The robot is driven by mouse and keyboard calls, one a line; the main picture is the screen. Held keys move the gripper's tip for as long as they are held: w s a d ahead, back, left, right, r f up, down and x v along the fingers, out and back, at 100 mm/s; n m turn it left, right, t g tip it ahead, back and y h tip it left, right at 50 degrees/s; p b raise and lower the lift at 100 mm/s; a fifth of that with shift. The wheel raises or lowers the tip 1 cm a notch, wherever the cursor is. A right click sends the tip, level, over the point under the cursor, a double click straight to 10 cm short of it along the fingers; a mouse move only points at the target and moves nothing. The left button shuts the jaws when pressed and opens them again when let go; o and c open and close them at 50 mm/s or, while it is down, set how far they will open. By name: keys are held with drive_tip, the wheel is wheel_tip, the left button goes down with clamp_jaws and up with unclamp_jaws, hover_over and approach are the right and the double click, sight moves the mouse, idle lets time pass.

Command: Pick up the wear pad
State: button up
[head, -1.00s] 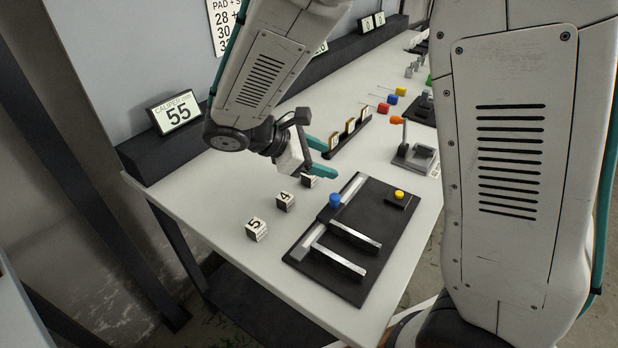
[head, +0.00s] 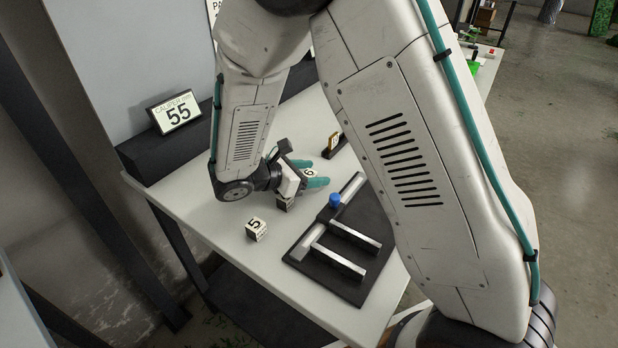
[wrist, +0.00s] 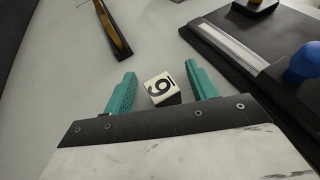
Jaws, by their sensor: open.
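A black fixture (head: 342,279) with metal bars and a blue knob (head: 334,199) lies right of the cubes. A dark rack (wrist: 113,30) with a yellowish plate stands beyond.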

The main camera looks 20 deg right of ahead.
drive_tip(key=shift+w+d+f, duration=0.1)
drive_tip(key=shift+d+f, duration=0.15)
drive_tip(key=shift+d, duration=0.35)
drive_tip(key=c, duration=1.1)
